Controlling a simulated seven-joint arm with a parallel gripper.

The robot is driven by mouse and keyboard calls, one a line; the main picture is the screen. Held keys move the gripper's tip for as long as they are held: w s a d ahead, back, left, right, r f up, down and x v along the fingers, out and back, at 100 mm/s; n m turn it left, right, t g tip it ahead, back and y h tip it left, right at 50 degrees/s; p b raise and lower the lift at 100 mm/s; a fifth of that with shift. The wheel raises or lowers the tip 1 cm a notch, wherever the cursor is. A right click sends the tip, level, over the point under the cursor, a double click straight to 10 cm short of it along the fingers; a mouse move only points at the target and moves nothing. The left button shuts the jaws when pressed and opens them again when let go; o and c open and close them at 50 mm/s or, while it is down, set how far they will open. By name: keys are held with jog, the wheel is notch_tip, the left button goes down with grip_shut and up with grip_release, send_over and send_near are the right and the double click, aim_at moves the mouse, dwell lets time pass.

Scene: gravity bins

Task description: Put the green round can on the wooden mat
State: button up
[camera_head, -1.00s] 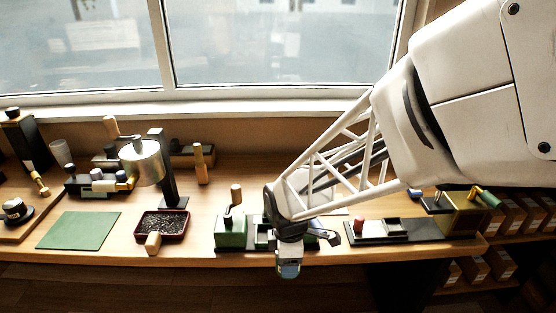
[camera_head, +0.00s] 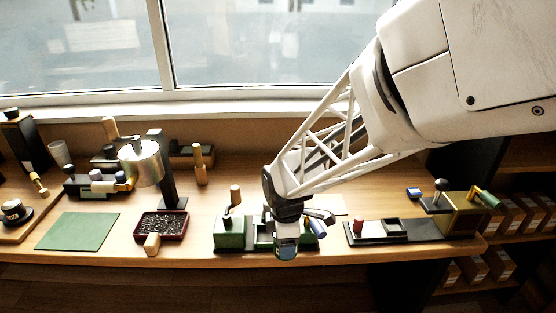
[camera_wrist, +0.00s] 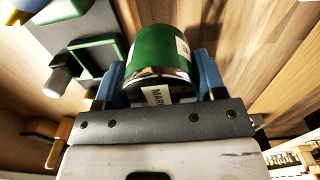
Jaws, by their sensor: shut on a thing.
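The green round can (camera_wrist: 160,48) is between the two blue fingers of my gripper (camera_wrist: 161,75) in the wrist view. My gripper is shut on it. The can has a shiny rim and white labels. In the head view my gripper (camera_head: 286,250) is at the front edge of the table, over a green fixture, and largely hides the can. I cannot tell for certain which surface is the wooden mat. A pale flat patch (camera_head: 336,205) lies behind my gripper, partly hidden by my arm.
A green fixture with a knob (camera_head: 231,232) stands left of my gripper. A dark red tray of beads (camera_head: 161,226) and a flat green mat (camera_head: 78,231) lie further left. A black-based fixture (camera_head: 393,231) and a brass-coloured box (camera_head: 457,213) stand to the right.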

jog(key=w+d+r+n, duration=0.1)
jog(key=w+d+r, duration=0.15)
jog(key=w, duration=0.85)
jog(key=w+d+r, duration=0.1)
jog(key=w+d, duration=0.3)
jog(key=w, duration=0.6)
jog(key=w+d+f, duration=0.1)
jog(key=w+d, duration=0.1)
jog(key=d, duration=0.3)
jog(key=w+d+f+m, duration=0.1)
jog(key=w+d+f, duration=0.1)
jog(key=d, duration=0.3)
jog(key=shift+w+d+f, duration=0.2)
jog(key=shift+w, duration=0.2)
jog(key=shift+f, duration=0.1)
jog(key=shift+f, duration=2.9)
jog(key=shift+f, duration=0.5)
jog(key=o, duration=1.3)
jog(key=shift+o, duration=0.2)
jog(key=shift+r, duration=0.15)
